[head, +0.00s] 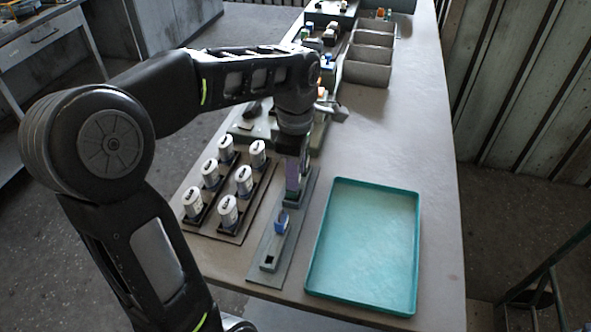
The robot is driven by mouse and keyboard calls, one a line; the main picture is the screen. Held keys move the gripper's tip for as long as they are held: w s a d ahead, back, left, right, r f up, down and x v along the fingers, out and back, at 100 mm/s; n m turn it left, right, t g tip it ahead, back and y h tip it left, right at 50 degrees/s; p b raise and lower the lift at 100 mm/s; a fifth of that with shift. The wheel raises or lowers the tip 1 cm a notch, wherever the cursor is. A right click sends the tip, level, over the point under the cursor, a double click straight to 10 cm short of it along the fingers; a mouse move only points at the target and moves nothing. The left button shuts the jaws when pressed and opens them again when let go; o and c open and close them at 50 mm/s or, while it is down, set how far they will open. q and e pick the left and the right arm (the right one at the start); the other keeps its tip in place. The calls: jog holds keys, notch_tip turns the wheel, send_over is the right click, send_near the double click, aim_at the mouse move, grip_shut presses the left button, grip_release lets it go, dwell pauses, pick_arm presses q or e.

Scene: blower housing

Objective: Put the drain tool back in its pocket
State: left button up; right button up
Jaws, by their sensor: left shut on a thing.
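My left gripper (291,168) points down over the narrow grey-green board (262,275) at the table's middle. A small blue-topped item (281,222) stands on the board just in front of the gripper. An open rectangular recess (269,262) shows at the board's near end. Which pocket belongs to the tool is not clear. My right gripper is not in view.
Left of the board, a dark rack (226,232) holds several white cylinders. A teal tray (362,245), empty, lies to the right. Grey bins (368,62) and several small parts stand farther back. The table's right side is clear.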

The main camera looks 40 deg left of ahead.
pick_arm(q)
jog(key=shift+f+b, duration=0.7)
jog(key=shift+f, duration=0.3)
jog(key=o, duration=1.2)
jog(key=shift+c, duration=0.2)
jog(key=shift+r+p, duration=0.4)
jog(key=shift+r, duration=3.5)
